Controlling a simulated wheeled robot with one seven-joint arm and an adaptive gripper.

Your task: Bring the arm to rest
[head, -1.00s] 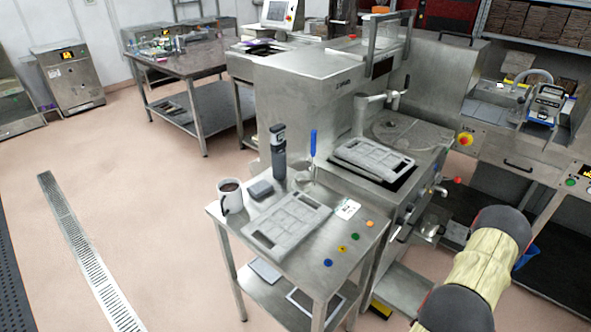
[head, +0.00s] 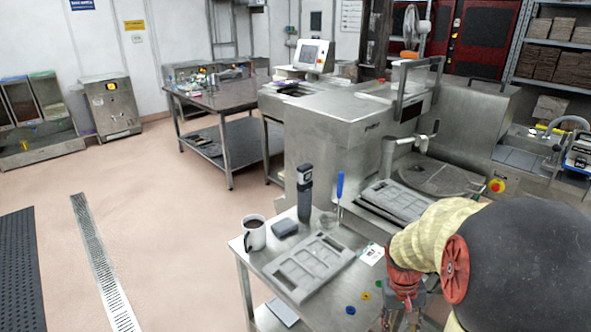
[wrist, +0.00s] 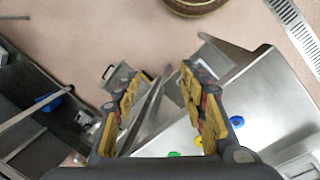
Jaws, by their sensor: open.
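My gripper (wrist: 158,92) is open in the wrist view, its two yellow-padded fingers spread wide with nothing between them. It hangs above the right edge of the small steel table (wrist: 262,95), and floor and a table edge show below it. In the head view my arm fills the lower right, folded, and my gripper (head: 402,312) is partly cut off by the bottom edge, close to the right side of the steel table (head: 250,262).
On the table are a grey mould tray (head: 308,266), a mug (head: 254,233), a dark upright device (head: 304,192), a white card (head: 372,254) and coloured discs (head: 350,310). A second mould (head: 395,200) lies on the machine (head: 335,140). Floor at left is open.

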